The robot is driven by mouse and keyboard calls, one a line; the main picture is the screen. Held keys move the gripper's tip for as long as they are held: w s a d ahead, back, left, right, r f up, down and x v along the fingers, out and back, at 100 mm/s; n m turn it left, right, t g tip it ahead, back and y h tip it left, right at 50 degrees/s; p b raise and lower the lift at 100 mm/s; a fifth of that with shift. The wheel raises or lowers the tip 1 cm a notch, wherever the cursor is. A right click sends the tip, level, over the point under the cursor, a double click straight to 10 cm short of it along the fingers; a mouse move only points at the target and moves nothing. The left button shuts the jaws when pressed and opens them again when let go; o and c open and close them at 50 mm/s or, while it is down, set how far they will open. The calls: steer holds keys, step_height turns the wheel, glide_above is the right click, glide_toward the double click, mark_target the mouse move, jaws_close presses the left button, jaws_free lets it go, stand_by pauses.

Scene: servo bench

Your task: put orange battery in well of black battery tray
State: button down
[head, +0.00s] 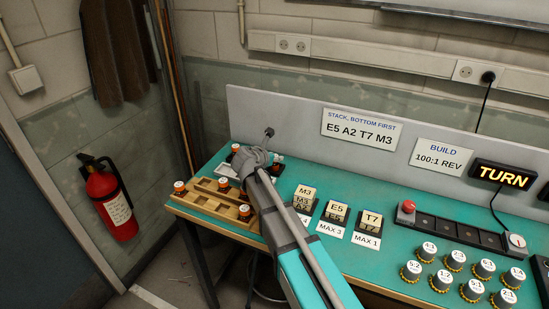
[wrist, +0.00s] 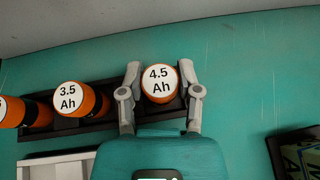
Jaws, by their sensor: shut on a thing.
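The orange battery labelled 4.5 Ah (wrist: 160,84) is between the two fingers of my gripper (wrist: 160,70), which is shut on it. It stands label up at the right end of the black battery tray (wrist: 68,138). Whether its base is fully down in the well or slightly above is hidden. An orange battery labelled 3.5 Ah (wrist: 80,100) stands in the tray to its left, and another orange battery (wrist: 12,112) is cut off at the left edge. In the head view my arm hides most of the tray and the held battery.
A wooden rack (head: 203,205) with several orange batteries is at the bench's left end. A pale tray (wrist: 48,168) lies just below the black tray in the wrist view. Block stacks (head: 337,212) stand right of my arm.

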steer(key=shift+f, duration=0.2)
steer(key=shift+c, duration=1.5)
jaws_free()
steer(key=shift+r, duration=0.1)
steer(key=shift+r, duration=0.15)
steer(key=shift+s+a+r+p, duration=0.1)
steer(key=shift+s+r+p, duration=0.1)
steer(key=shift+p, duration=0.15)
steer(key=p+v, duration=0.5)
steer(key=v, duration=0.6)
steer(key=shift+s, duration=0.25)
steer(key=shift+a, duration=0.15)
